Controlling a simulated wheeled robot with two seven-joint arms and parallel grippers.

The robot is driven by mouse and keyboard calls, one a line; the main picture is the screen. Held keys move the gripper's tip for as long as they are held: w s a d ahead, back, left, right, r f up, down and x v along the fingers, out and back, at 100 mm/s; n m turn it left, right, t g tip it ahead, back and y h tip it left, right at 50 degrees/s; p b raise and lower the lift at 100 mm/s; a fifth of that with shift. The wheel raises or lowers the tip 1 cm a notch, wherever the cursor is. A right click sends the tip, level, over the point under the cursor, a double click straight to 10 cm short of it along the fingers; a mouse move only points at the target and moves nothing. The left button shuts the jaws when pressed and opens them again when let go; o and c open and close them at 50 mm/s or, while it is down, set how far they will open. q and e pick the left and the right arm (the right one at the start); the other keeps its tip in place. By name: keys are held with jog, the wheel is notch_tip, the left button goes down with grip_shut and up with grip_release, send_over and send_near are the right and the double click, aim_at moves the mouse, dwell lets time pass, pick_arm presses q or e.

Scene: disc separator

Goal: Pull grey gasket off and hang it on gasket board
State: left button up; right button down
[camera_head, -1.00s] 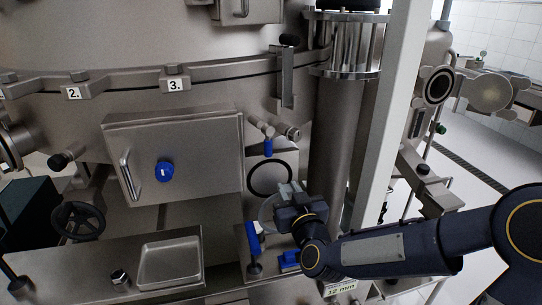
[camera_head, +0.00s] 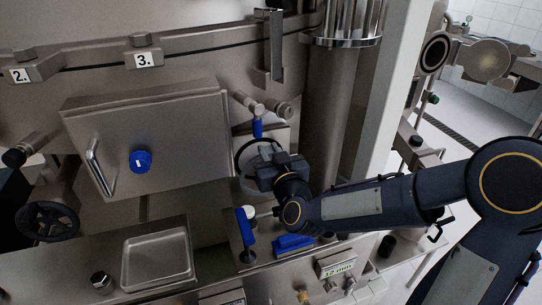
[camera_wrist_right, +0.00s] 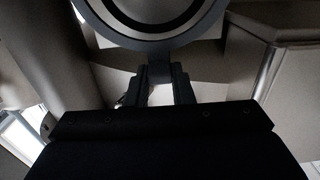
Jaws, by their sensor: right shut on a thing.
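My right gripper (camera_head: 264,168) comes in from the right and is in front of a pale upright plate below the blue-handled valve. In the right wrist view its fingers (camera_wrist_right: 164,78) are shut on the lower tab of a grey ring, the grey gasket (camera_wrist_right: 100,24). Only the lower part of the gasket shows there, with a dark ring inside its outline. In the head view a pale round edge shows below and left of the gripper. A black ring (camera_head: 238,158) on the plate is partly hidden behind the gripper. I cannot tell whether the gasket touches the plate. My left gripper is not in view.
A blue upright handle (camera_head: 246,230) and a blue block (camera_head: 293,243) are just below the gripper. An empty steel tray (camera_head: 127,272) lies at lower left. A thick column (camera_head: 323,120) stands behind the gripper.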

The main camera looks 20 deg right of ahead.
jog(key=shift+w+b, duration=0.3)
jog(key=shift+w, duration=2.1)
jog(key=shift+w, duration=0.7)
jog(key=shift+w, duration=0.25)
jog(key=c, duration=1.2)
grip_release()
jog(key=shift+s+d+b, duration=0.15)
jog(key=shift+s+b, duration=1.05)
jog(key=shift+s, duration=4.7)
